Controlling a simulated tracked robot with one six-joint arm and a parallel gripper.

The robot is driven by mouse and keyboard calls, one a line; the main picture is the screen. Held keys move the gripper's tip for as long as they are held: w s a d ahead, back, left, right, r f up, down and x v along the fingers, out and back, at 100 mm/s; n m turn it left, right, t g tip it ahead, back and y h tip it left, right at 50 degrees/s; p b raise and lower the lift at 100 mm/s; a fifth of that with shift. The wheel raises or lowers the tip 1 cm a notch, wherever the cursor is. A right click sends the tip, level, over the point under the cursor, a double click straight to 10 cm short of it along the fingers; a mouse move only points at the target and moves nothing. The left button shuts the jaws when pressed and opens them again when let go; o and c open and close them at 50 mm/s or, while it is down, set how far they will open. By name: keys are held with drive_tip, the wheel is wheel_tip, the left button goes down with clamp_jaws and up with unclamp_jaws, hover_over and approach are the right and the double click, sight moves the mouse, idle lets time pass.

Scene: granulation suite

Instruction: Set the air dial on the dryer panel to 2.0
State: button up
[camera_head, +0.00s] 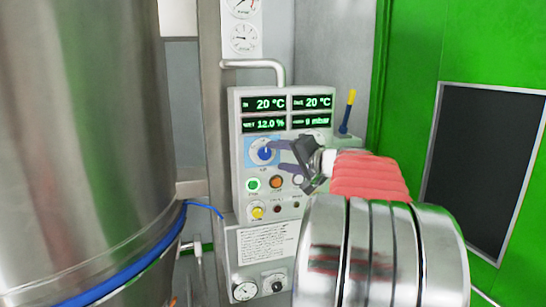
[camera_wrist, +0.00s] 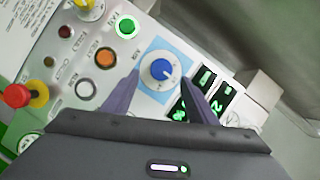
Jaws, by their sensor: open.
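The dryer panel (camera_head: 235,150) is a light grey box with four green readouts and several knobs and buttons. The air dial (camera_head: 263,154) is a blue knob on a light blue square, on the panel's left below the readouts. It also shows in the wrist view (camera_wrist: 159,67), with a short white pointer mark toward the lower right there. The scale figures are too small to read. My gripper (camera_head: 276,157) is open and empty, in front of the panel just right of the dial. In the wrist view its two dark fingers (camera_wrist: 160,78) reach either side of the dial, apart from the knob.
Green (camera_head: 253,184) and orange (camera_head: 276,182) buttons sit just below the dial. A yellow knob (camera_head: 257,212) is lower. A red-and-yellow knob (camera_wrist: 22,95) shows in the wrist view. A large steel vessel (camera_head: 80,130) stands left; a green door frame (camera_head: 415,60) is right.

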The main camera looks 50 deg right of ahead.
drive_tip(key=v, duration=0.8)
drive_tip(key=shift+s, duration=0.25)
